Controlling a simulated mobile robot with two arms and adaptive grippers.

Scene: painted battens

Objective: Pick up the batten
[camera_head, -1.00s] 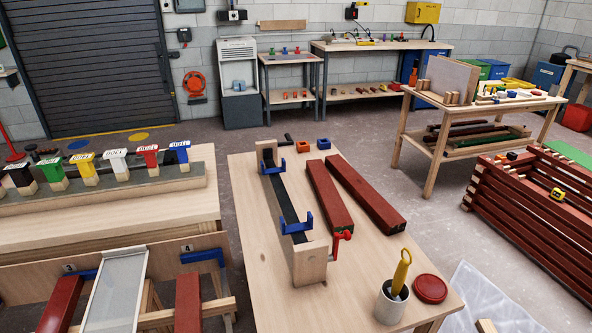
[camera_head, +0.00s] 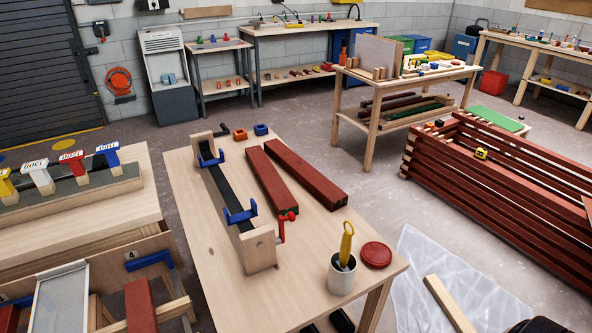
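Two red painted battens lie side by side on the wooden table, a left one (camera_head: 270,182) and a right one (camera_head: 305,175). A bare wood batten (camera_head: 449,303) lies on a clear plastic sheet (camera_head: 420,262) on the floor at the lower right. The frames do not tell which batten the task means. Neither of my grippers can be made out. A dark shape at the bottom right edge is cut off, and I cannot tell what it is.
A wooden jig with blue clamps (camera_head: 240,214) stands left of the red battens on the table (camera_head: 200,235). A white cup with a yellow-handled tool (camera_head: 342,276) and a red lid (camera_head: 376,255) are near its front. A stack of red battens (camera_head: 490,170) stands at right.

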